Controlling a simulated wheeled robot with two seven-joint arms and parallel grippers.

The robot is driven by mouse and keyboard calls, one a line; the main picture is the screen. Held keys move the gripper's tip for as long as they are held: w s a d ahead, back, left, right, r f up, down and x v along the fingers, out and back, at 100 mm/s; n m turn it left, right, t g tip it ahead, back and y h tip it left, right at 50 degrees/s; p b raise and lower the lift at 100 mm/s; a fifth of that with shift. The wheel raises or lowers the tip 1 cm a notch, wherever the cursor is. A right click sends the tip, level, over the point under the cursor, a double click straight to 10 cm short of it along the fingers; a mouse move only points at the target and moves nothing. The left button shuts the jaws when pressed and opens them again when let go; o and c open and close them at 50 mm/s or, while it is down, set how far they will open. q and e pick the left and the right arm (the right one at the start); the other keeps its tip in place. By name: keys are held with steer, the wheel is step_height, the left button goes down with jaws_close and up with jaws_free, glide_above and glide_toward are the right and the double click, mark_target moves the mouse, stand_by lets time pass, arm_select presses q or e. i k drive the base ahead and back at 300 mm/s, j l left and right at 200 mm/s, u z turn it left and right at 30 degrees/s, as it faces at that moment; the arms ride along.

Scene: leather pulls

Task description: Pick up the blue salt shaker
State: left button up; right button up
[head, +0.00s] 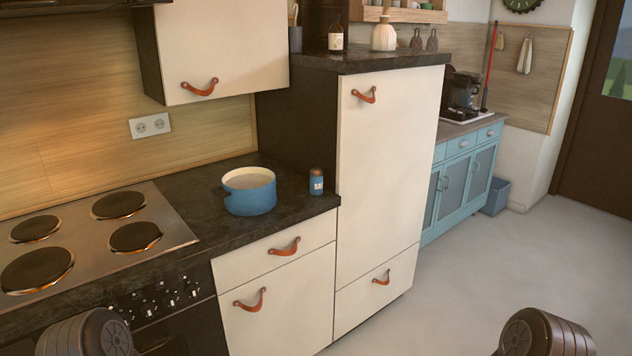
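The blue salt shaker (316,182) stands upright on the dark countertop (290,213), near its right end beside the tall cabinet. It is small, with a pale label on its front and a darker top. A blue pot (250,190) with a cream inside stands just to its left, apart from it. Dark rounded parts of my two arms show at the bottom left and bottom right edges, well short of the counter. Neither gripper's fingers can be seen.
A stove with several burners (121,205) is at the left. A tall cream cabinet (385,170) rises right of the shaker, and a wall cabinet (225,50) hangs above the counter. The grey floor (500,270) at the right is clear.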

mark_target(316, 172)
steer(key=i+j+u, duration=0.45)
steer(key=i+u, duration=0.25)
steer(key=i, duration=0.2)
